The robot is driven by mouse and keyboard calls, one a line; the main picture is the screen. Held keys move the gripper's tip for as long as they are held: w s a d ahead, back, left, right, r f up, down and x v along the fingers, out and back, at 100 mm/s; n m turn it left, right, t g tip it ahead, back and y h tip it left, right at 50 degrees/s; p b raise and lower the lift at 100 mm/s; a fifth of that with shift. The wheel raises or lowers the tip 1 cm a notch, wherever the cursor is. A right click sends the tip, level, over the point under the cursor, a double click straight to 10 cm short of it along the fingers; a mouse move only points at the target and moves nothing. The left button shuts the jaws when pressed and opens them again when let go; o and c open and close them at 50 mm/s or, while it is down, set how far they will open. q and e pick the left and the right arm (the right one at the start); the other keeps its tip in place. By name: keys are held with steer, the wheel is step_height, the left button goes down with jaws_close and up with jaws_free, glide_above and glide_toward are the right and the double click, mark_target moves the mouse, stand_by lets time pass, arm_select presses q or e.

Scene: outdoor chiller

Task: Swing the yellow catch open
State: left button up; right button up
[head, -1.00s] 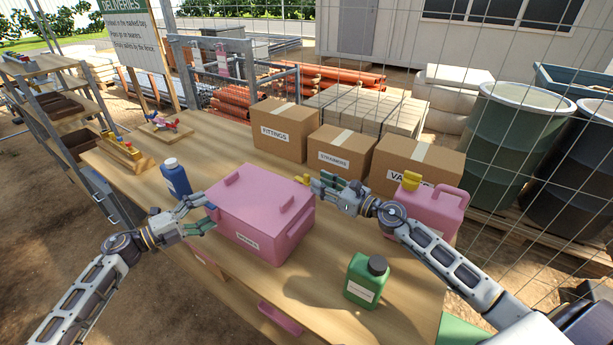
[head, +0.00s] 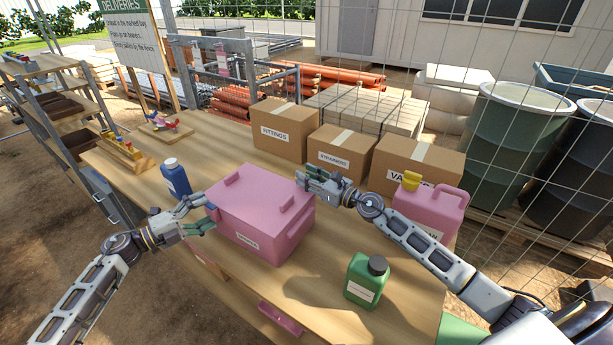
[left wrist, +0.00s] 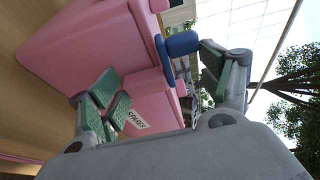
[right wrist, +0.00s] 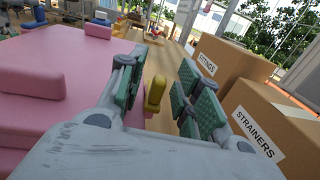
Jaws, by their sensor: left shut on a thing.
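The pink box (head: 262,205) stands on the wooden table. Its yellow catch (right wrist: 154,94) shows in the right wrist view at the box's far right side, upright between the fingers of my right gripper (right wrist: 156,90). The fingers stand apart on either side of it, with gaps visible. In the head view, this gripper (head: 318,184) largely hides the catch. My left gripper (head: 198,215) is at the box's left end. In the left wrist view, its fingers (left wrist: 165,85) straddle a pink part of the box (left wrist: 155,95), and a blue catch (left wrist: 182,44) shows beside the upper fingertip.
Cardboard boxes (head: 341,155) stand behind my right gripper. A pink jerrycan (head: 430,212) is at the right, near my right arm. A green bottle (head: 367,280) stands in front and a blue bottle (head: 175,178) at the left. Bare table lies between the box and green bottle.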

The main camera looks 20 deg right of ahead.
steer(key=shift+w+a, duration=0.15)
steer(key=shift+w, duration=0.1)
jaws_close()
steer(key=shift+w+n+g+y, duration=0.1)
steer(key=shift+n+g+y, duration=0.2)
steer(key=shift+y, duration=0.1)
stand_by(0.4)
steer(key=shift+w+d+n+g+y, duration=0.1)
steer(key=shift+d+n+g+y, duration=0.15)
steer(key=shift+n+g+y, duration=0.25)
jaws_free()
